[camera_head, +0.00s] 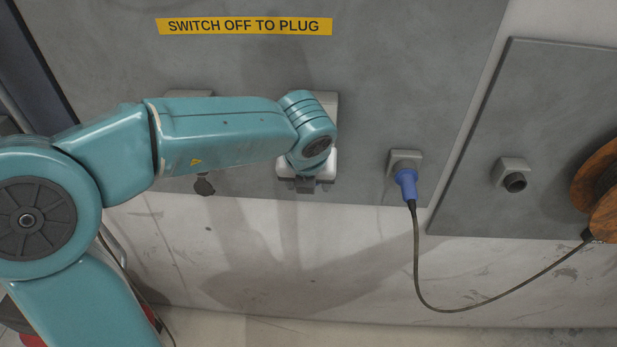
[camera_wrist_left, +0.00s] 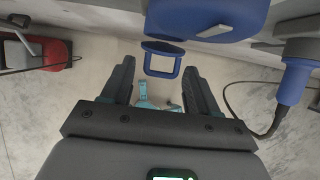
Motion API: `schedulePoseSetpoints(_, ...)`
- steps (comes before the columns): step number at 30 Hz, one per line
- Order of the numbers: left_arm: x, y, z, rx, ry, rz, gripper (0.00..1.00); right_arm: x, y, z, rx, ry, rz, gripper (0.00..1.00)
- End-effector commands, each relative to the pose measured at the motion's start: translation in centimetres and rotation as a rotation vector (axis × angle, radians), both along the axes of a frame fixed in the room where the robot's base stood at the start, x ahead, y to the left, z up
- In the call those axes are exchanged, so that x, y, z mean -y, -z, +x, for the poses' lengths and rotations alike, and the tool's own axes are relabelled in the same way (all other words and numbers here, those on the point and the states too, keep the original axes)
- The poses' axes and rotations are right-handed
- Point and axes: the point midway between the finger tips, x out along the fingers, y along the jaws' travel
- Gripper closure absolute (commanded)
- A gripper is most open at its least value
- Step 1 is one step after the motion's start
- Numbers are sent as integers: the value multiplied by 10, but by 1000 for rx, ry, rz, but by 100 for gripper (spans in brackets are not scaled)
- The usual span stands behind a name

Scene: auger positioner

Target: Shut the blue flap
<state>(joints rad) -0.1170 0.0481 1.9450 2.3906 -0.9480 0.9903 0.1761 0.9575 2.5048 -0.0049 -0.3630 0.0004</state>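In the head view my left arm reaches in front of a pale wall box (camera_head: 330,108). The arm hides the flap and most of the box there. My right gripper is not in view.
Right of the box, a blue plug (camera_head: 406,184) sits in a wall socket, its dark cable looping to a wooden reel (camera_head: 600,185). The plug also shows in the wrist view (camera_wrist_left: 292,82). Another socket (camera_head: 512,178) is empty. A dark knob (camera_head: 205,186) is left.

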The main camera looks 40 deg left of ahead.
Motion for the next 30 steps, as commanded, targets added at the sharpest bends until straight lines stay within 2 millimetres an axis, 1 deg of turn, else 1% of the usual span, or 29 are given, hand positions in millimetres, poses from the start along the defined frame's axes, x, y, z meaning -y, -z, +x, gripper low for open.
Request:
schedulePoseSetpoints(8, 0, -2, 0, 4, 0, 0, 40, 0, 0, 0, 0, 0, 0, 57)
schedulePoseSetpoints(11, 2, -9, -1, 7, 1, 0, 40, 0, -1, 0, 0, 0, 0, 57)
schedulePoseSetpoints(14, 5, -25, -7, 10, 1, -1, 40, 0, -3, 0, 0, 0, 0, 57)
schedulePoseSetpoints(24, 25, -106, -38, 8, 3, -2, 40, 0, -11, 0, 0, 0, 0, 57)
schedulePoseSetpoints(27, 30, -124, -46, 6, 2, -3, 40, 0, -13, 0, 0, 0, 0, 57)
schedulePoseSetpoints(30, 33, -138, -51, 3, 3, -2, 40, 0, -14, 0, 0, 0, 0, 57)
